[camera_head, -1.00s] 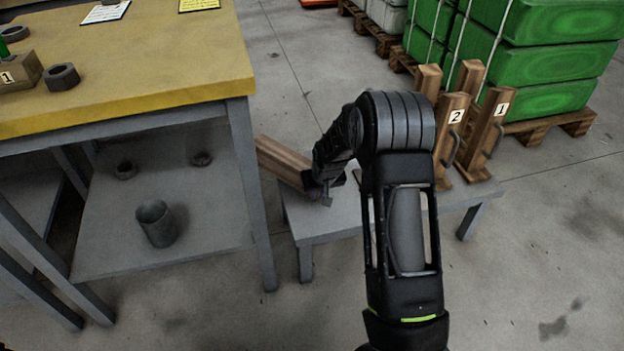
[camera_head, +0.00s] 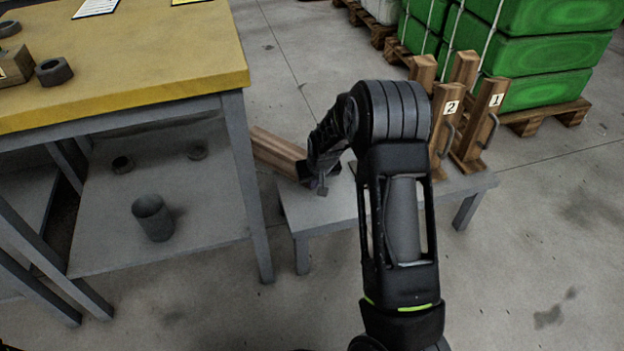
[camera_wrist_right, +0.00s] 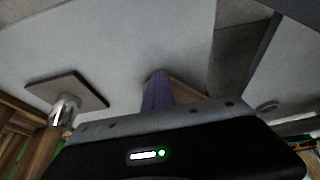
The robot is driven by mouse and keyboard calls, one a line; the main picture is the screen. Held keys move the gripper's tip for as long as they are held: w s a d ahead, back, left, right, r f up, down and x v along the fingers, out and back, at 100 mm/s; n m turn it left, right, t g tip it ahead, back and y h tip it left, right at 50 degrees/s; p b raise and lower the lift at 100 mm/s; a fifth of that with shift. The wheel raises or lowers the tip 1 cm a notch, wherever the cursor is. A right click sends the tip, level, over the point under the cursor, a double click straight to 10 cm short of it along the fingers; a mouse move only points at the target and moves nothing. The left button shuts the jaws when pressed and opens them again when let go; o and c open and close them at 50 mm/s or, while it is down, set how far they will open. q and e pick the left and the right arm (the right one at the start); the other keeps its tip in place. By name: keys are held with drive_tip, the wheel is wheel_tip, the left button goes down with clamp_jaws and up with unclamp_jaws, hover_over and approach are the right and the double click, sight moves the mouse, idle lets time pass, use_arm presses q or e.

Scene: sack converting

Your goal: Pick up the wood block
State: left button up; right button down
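The wood block (camera_head: 277,148) is a long brown piece in the head view. It lies slantwise at the back left of the low grey table (camera_head: 325,215), and one end sticks out past the table's edge. My right gripper (camera_head: 320,178) is at the block's near end, pointing down. Its fingers are mostly hidden by my wrist, so whether they are closed on the block is unclear. The right wrist view shows a little brown wood (camera_wrist_right: 188,92) beside a purplish upright piece, just beyond the gripper body. My left gripper is not in view.
Wooden stands numbered 2 (camera_head: 446,125) and 1 (camera_head: 484,125) with metal handles stand at the low table's right. A yellow-topped workbench (camera_head: 150,70) is at left, with a grey cup (camera_head: 153,218) on its lower shelf. Green sacks (camera_head: 550,45) on pallets stand behind.

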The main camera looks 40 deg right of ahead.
wheel_tip(320, 180, up, 9)
drive_tip(key=p, duration=0.3)
drive_tip(key=shift+r+p, duration=0.2)
drive_tip(key=shift+p, duration=0.15)
drive_tip(key=shift+s, duration=0.1)
drive_tip(key=c, duration=2.1)
unclamp_jaws()
drive_tip(key=shift+s+f, duration=0.1)
drive_tip(key=shift+f, duration=0.05)
drive_tip(key=o, duration=1.7)
drive_tip(key=shift+c, duration=0.2)
drive_tip(key=p+v, duration=0.3)
drive_tip(key=v, duration=0.5)
